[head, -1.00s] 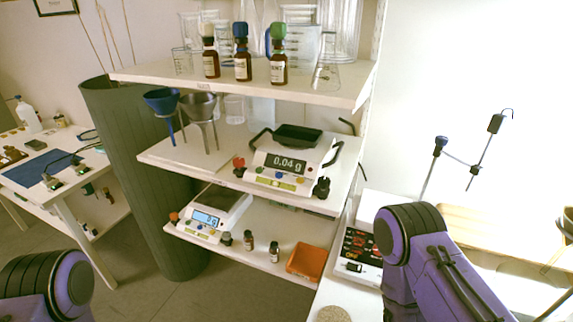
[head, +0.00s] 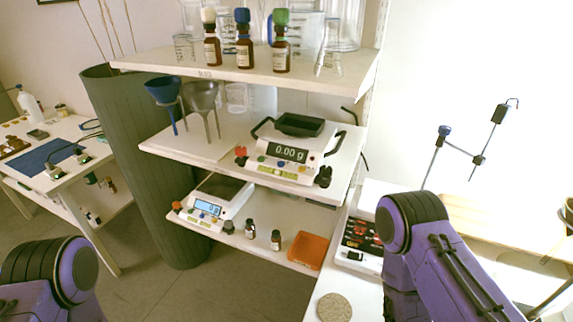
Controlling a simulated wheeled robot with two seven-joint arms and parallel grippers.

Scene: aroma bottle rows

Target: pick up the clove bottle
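Three brown dropper bottles stand upright in a row on the top shelf: one with a white cap (head: 212,52), one with a blue cap (head: 244,54) and one with a green cap (head: 281,57). Two small dark bottles with dark caps, a left one (head: 250,230) and a right one (head: 276,240), stand on the bottom shelf. The labels are too small to read, so I cannot tell which is the clove bottle. Only purple links of my arms show, at the lower left and the right. Neither gripper is in view.
The middle shelf holds a scale (head: 285,160) reading 0.00 g and two funnels in stands. Beside the small bottles are another scale (head: 215,200) and an orange tray (head: 308,250). Glassware crowds behind the top row. A round cork mat (head: 334,307) lies on the counter.

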